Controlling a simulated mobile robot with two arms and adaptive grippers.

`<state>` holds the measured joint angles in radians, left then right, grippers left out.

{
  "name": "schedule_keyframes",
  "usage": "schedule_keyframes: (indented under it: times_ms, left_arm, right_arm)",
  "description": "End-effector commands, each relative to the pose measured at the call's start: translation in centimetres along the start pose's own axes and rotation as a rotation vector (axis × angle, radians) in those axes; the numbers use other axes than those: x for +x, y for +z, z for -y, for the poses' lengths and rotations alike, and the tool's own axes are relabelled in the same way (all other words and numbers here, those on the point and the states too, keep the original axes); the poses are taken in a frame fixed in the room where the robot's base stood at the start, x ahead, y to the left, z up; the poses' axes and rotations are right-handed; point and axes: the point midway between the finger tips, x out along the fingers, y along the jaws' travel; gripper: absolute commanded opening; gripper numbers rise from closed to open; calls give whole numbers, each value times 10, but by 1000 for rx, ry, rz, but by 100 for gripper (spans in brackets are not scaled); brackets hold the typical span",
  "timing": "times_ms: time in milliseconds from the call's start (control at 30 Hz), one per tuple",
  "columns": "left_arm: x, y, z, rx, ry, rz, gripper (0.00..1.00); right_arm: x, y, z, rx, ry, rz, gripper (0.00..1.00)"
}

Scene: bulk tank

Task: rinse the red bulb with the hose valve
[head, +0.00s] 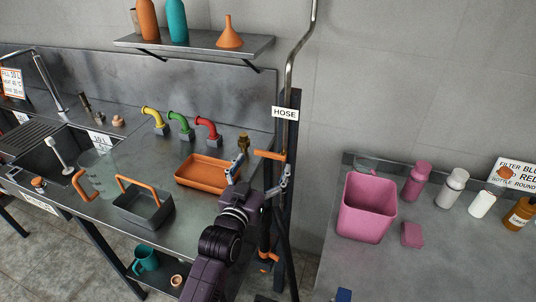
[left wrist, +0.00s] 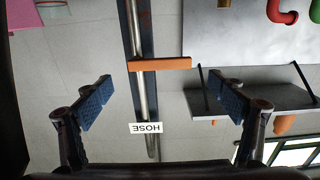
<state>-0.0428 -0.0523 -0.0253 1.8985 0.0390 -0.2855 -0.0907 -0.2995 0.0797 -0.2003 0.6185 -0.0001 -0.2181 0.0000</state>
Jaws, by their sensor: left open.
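The hose valve's orange lever (head: 268,154) sticks out sideways from the hose pipe (head: 290,75), under the HOSE sign (head: 285,113). My left gripper (head: 258,177) is open and empty, just in front of the lever. In the left wrist view the lever (left wrist: 160,64) lies crosswise, beyond the two spread fingertips (left wrist: 161,97), not visibly touching either. The HOSE sign (left wrist: 145,127) appears upside down there. I cannot pick out the red bulb with certainty. My right gripper is not in view.
An orange tray (head: 181,180), a grey basket (head: 130,213) and a clear jug (head: 100,180) stand on the left counter. A shelf (head: 195,47) hangs above. A pink bin (head: 366,207) and several bottles stand on the right table, whose front is mostly clear.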

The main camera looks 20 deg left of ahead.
Motion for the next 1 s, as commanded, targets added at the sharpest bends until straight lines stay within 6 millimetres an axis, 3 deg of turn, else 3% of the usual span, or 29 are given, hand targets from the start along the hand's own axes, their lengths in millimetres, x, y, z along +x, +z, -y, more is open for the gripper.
schedule_keyframes:
  times_ms: [100,300,633,1000]
  left_arm:
    - [19,-3,0,0,0,-1,88]
    - [37,0,0,0,0,2,88]
    - [41,0,0,0,0,1,88]
    - [41,0,0,0,0,1,48]
  right_arm:
    - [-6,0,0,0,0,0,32]
    - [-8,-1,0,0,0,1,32]
    - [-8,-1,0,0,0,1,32]
    - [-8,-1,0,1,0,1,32]
